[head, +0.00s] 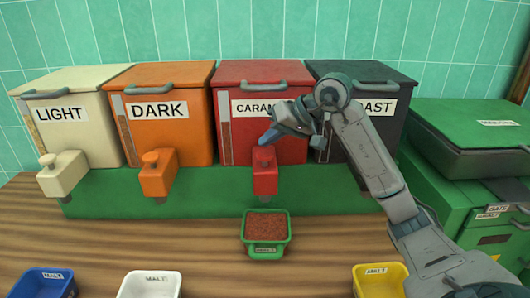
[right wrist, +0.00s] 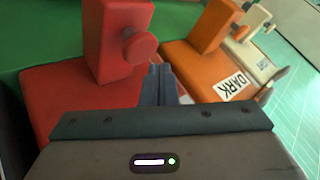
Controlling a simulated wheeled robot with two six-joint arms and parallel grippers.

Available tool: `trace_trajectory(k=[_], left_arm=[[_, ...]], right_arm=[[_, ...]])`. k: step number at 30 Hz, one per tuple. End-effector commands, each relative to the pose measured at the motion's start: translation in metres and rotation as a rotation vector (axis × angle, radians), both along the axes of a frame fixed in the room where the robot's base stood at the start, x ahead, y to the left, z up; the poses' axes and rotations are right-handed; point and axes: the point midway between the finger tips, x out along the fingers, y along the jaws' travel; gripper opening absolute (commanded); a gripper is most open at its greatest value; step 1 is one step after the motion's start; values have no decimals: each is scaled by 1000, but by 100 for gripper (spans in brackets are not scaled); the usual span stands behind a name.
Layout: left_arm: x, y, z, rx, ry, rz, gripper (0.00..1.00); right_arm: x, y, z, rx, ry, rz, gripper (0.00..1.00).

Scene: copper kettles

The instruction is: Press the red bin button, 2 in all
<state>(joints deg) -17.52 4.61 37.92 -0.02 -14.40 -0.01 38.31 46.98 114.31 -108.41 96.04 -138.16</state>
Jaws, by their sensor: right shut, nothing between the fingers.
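The red bin (head: 240,138), its label starting "CARAM", stands third from the left in the head view. Its red button (head: 264,154) sits on top of the red spout (head: 265,182); the button also shows in the right wrist view (right wrist: 140,46). My right gripper (head: 267,137) is shut and empty, its fingertips just above the button in the head view. In the right wrist view the shut fingers (right wrist: 157,72) end close to the button; I cannot tell whether they touch it. A green tub (head: 250,249) filled with brown grains stands below the red spout. My left gripper is out of view.
Cream (head: 90,120), orange (head: 180,135) and dark (head: 390,125) bins flank the red one. Blue (head: 42,284), white (head: 150,286) and yellow (head: 378,283) tubs stand along the front. A green machine (head: 468,134) is at right. Wooden counter (head: 200,240) is clear beside the green tub.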

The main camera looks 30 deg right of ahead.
Motion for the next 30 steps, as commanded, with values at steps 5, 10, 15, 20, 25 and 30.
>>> trace_trajectory(k=[5,10,15,20,25,30], left_arm=[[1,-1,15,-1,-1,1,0],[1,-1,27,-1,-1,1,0],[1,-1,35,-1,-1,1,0],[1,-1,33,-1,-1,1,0],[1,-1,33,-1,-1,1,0],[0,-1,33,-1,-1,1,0]], right_arm=[[0,0,20,1,-1,0,0],[0,0,38,1,-1,0,0],[0,0,48,0,0,0,0],[0,0,47,0,0,0,0],[0,0,47,0,0,0,0],[0,0,47,0,0,0,0]])
